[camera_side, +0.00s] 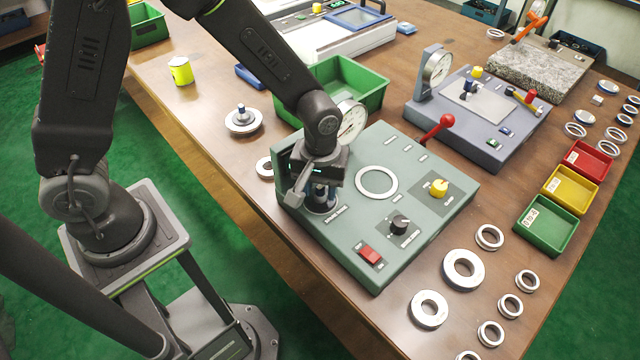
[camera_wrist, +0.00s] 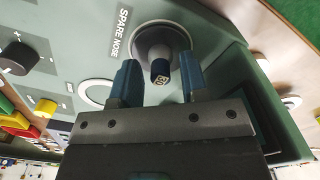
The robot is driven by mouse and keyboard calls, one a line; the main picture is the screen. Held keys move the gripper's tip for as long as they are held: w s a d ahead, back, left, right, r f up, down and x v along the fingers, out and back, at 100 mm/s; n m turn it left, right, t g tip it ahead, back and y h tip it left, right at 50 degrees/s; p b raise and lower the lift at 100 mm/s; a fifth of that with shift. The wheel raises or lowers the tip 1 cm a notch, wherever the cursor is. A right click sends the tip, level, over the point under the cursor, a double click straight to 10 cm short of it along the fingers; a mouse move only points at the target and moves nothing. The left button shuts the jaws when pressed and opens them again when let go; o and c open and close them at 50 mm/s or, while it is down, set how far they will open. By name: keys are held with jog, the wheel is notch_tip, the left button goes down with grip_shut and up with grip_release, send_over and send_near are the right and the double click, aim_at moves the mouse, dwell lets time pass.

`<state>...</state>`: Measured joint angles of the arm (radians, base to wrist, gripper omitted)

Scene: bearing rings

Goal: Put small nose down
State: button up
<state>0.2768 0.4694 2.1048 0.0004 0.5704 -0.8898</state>
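The small nose (camera_wrist: 160,72) has a dark blue stem with a pale marked end. It stands in a round grey seat (camera_wrist: 163,42) beside the "SPARE NOSE" label on the grey-green gauge fixture (camera_side: 420,210). In the wrist view my gripper (camera_wrist: 159,62) has its blue fingers apart, one each side of the nose, with visible gaps. In the side view my gripper (camera_side: 322,188) is low over the fixture's near left corner, and it partly hides the seat and nose. Whether the nose is fully seated I cannot tell.
A white ring (camera_side: 377,182) marks the fixture's middle. A green bin (camera_side: 375,88) is behind. Another nose-like piece on a disc (camera_side: 243,120) lies left. Several bearing rings lie right.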

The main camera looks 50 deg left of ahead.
aim_at(321, 187)
notch_tip(321, 187, up, 12)
jog(key=s+a+r+m+t, duration=0.2)
jog(key=s+a+r, duration=0.1)
jog(key=s, duration=0.1)
jog(key=s+a+r+m+t, duration=0.1)
jog(key=s+a+r+m, duration=0.1)
jog(key=s+a+r, duration=0.1)
jog(key=s+a+r+m+t, duration=0.2)
jog(key=s+a+r+m, duration=0.1)
jog(key=s, duration=0.3)
jog(key=shift+s+a+r+t, duration=0.15)
jog(key=shift+a+r, duration=0.1)
jog(key=shift+r, duration=0.15)
jog(key=shift+s+a+r+t, duration=0.1)
jog(key=shift+a+r+t, duration=0.1)
jog(key=shift+r, duration=0.2)
